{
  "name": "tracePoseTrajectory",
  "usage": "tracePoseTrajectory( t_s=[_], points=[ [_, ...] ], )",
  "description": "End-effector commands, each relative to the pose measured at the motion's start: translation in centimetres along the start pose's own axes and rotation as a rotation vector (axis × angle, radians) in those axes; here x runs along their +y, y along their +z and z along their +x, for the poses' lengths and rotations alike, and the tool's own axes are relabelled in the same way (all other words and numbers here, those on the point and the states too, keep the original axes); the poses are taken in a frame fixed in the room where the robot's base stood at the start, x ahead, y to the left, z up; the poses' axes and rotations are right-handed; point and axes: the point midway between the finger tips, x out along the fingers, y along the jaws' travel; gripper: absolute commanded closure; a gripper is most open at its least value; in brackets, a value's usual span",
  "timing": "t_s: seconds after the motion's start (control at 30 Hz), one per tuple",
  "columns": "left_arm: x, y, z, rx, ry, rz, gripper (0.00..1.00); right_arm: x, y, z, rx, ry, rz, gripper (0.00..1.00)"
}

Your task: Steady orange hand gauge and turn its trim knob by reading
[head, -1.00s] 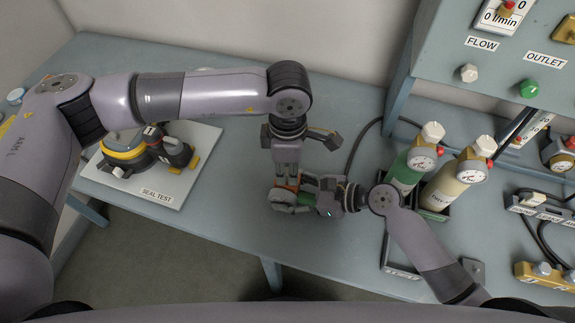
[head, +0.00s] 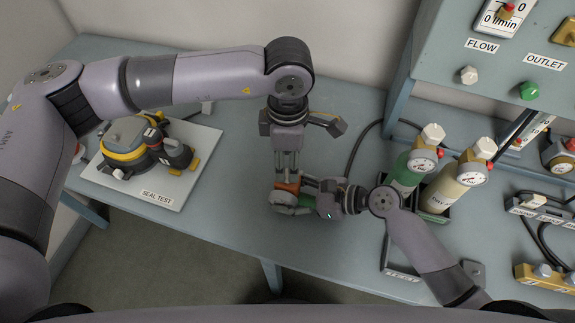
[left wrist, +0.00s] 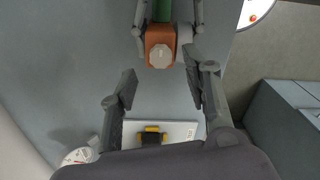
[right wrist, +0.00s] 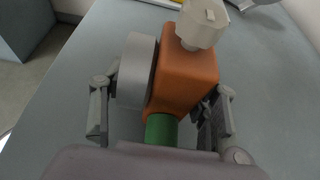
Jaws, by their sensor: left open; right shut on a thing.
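The orange hand gauge (head: 288,187) is held above the bench, with its green handle (right wrist: 161,130) toward my right wrist. My right gripper (head: 312,197) is shut on it, one finger on each side; the exact contact is partly hidden. The pale faceted trim knob (left wrist: 160,56) sticks out of the far end of the orange body, toward my left gripper. It also shows in the right wrist view (right wrist: 202,24). The round grey dial housing (right wrist: 137,70) is seen edge-on, so its reading is hidden. My left gripper (left wrist: 160,74) is open and empty, apart from the knob.
A seal test plate (head: 183,192) with a yellow and grey mask lies left. A green cylinder (head: 403,174) and a cream cylinder (head: 446,188) stand right of my right gripper. The flow panel (head: 500,72) rises behind them. The bench between plate and gauge is clear.

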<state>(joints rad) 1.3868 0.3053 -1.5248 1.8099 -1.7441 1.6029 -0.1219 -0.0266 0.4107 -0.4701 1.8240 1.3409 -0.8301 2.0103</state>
Motion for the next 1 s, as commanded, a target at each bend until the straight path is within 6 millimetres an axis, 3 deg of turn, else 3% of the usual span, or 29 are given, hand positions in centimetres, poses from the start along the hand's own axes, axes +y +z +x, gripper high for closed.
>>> tracePoseTrajectory(
  t_s=[0.1, 0.33, 0.5, 0.77, 0.8, 1.0],
  points=[
    [0.1, 0.0, -2.8, -0.001, 0.004, 0.001, 0.56, 0.0, -0.1, 0.0, 0.002, 0.001, 0.001, 0.89],
    [0.1, 0.0, -6.6, 0.000, 0.003, 0.000, 0.56, 0.0, -0.1, 0.0, 0.002, 0.001, 0.001, 0.89],
    [0.0, 0.0, -7.8, 0.001, 0.001, 0.001, 0.56, 0.0, -0.1, 0.0, 0.002, 0.001, 0.001, 0.89],
    [0.0, 0.0, -7.9, 0.000, 0.000, 0.001, 0.56, 0.0, -0.1, 0.0, 0.002, 0.001, 0.001, 0.89],
    [0.0, 0.0, -7.9, 0.001, 0.000, 0.001, 0.56, 0.0, -0.1, 0.0, 0.002, 0.001, 0.001, 0.42],
    [0.0, 0.0, -7.8, 0.001, 0.000, 0.001, 0.56, 0.0, -0.1, 0.0, 0.001, 0.001, 0.000, 0.29]
  ],
)
